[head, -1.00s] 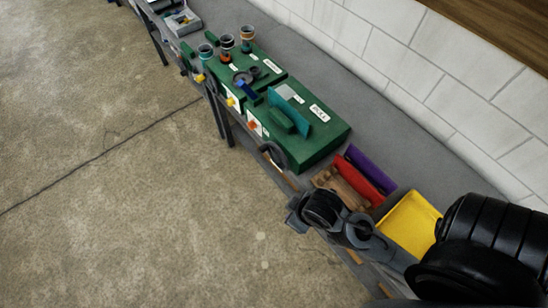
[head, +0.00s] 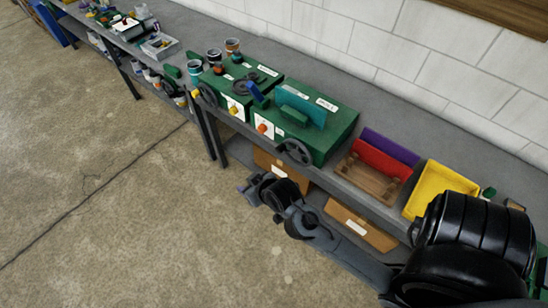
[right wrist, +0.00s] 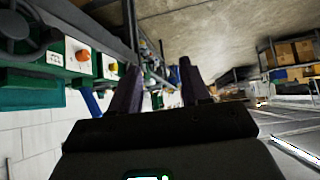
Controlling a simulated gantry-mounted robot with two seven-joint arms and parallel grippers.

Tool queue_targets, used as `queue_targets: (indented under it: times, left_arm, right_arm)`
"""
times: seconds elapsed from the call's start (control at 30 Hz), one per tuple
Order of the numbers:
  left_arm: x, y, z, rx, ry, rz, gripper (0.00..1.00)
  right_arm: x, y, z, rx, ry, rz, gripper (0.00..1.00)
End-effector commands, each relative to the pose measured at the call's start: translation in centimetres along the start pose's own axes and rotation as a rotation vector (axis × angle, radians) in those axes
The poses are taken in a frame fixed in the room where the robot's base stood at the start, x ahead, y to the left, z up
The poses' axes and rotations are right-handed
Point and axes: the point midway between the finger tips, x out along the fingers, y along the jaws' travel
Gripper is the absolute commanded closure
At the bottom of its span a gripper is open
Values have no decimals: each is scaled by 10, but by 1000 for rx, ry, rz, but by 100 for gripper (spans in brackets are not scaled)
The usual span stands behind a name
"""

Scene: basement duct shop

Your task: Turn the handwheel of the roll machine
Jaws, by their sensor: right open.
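Two green machines stand side by side on the bench. The nearer machine (head: 335,135), holding a teal sheet, has a dark handwheel (head: 294,151) on its front; the farther one (head: 262,72) has another dark handwheel (head: 206,95) at its front left. I cannot read the labels to tell which is the roll machine. My right gripper (head: 247,187) is open and empty, out over the floor side of the bench, below and left of the nearer handwheel and apart from it. In the right wrist view its fingers (right wrist: 158,70) are spread, and a handwheel (right wrist: 30,28) shows at top left. My left gripper is out of view.
A wooden rack with red and purple pieces (head: 378,165) and a yellow bin (head: 440,187) stand right of the machines. Cardboard boxes (head: 360,224) sit on the shelf below. Several cans (head: 214,58) stand behind the farther machine. The floor (head: 110,190) in front is clear.

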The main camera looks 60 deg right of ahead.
Motion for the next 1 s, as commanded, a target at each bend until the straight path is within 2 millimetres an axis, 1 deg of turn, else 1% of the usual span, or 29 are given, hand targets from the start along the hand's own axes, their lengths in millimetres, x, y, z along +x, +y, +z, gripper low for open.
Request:
queue_targets:
  times: [0.03, 0.17, 0.2, 0.27, 0.3, 0.37, 0.4, 0.47, 0.53, 0.6, 0.67, 0.7, 0.8, 0.9, 1.0]
  left_arm:
    - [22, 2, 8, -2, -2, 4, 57]
    - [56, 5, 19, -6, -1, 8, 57]
    - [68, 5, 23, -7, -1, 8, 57]
    - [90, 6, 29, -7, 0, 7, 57]
    - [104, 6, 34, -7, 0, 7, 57]
    - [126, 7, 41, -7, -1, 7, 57]
    - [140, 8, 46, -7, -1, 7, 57]
    - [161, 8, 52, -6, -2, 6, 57]
    - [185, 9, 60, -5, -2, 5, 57]
    - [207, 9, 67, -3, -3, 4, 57]
    - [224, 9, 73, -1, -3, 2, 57]
    - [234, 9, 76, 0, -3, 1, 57]
    - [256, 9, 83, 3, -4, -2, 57]
    - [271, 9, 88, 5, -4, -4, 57]
    - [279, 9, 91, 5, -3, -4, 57]
  right_arm:
    - [25, 9, -1, 41, 52, 29, 54]
    - [72, 45, -21, 154, 206, 140, 54]
    - [87, 59, -26, 193, 258, 187, 54]
    - [110, 82, -31, 255, 340, 270, 54]
    - [124, 99, -33, 297, 390, 333, 54]
    - [142, 122, -33, 355, 460, 437, 54]
    - [152, 137, -30, 389, 500, 508, 54]
    - [165, 156, -23, 436, 547, 622, 54]
    - [177, 173, -12, 477, 584, 756, 54]
    - [186, 182, 2, 504, 602, 887, 54]
    - [192, 186, 14, 515, 604, 993, 54]
    - [194, 186, 21, 516, 600, 1058, 54]
    - [198, 181, 35, 506, 579, 1197, 54]
    - [198, 173, 44, 484, 554, 1297, 54]
    - [196, 165, 48, 461, 535, 1363, 54]
